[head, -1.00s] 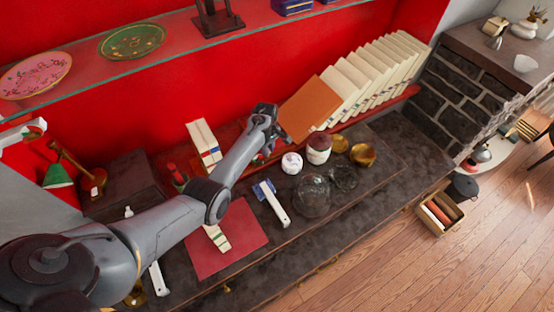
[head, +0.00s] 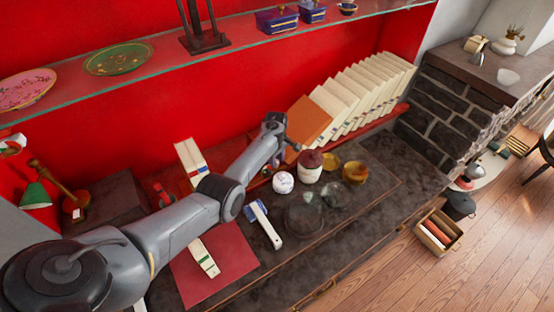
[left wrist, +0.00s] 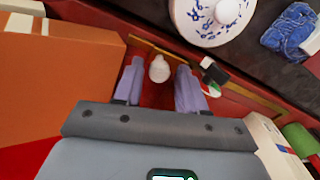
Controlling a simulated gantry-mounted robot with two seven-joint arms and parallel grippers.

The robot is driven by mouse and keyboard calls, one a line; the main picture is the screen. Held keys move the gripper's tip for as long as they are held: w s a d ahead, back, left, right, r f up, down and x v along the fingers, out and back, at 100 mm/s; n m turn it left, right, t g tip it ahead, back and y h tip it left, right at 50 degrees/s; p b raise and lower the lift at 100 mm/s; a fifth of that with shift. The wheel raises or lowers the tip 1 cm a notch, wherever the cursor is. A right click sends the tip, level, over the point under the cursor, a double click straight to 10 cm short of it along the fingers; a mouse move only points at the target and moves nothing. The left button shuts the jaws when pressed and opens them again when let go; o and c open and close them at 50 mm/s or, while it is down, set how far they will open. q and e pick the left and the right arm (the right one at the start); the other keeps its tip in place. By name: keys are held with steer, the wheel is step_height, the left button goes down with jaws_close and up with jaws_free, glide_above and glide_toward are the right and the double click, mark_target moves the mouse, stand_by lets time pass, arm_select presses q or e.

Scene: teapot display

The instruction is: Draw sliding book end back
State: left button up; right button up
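A row of cream books (head: 365,92) leans on the red shelf at the back, with an orange-brown panel or book (head: 309,119) at its left end. My left gripper (head: 279,156) is low at the shelf, just left of this orange face. In the left wrist view the orange block (left wrist: 60,85) lies to the left. A small pale knob (left wrist: 159,69) shows between the two spread fingers of my left gripper (left wrist: 159,80), with slight gaps on both sides. I cannot tell for certain which part is the sliding book end. My right gripper is not in view.
A white lidded jar (head: 283,182), a red-brown jar (head: 309,167), brass bowls (head: 354,171) and glassware (head: 305,218) stand in front of the shelf. Another cream book (head: 190,161) stands left of my forearm. A glass shelf (head: 220,58) runs above.

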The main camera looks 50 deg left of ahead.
arm_select(q)
steer(key=shift+o, duration=0.6)
steer(key=shift+r, duration=0.55)
step_height(320, 180, up, 10)
steer(key=p, duration=0.1)
steer(key=shift+f+p, duration=0.15)
steer(key=shift+p, duration=0.15)
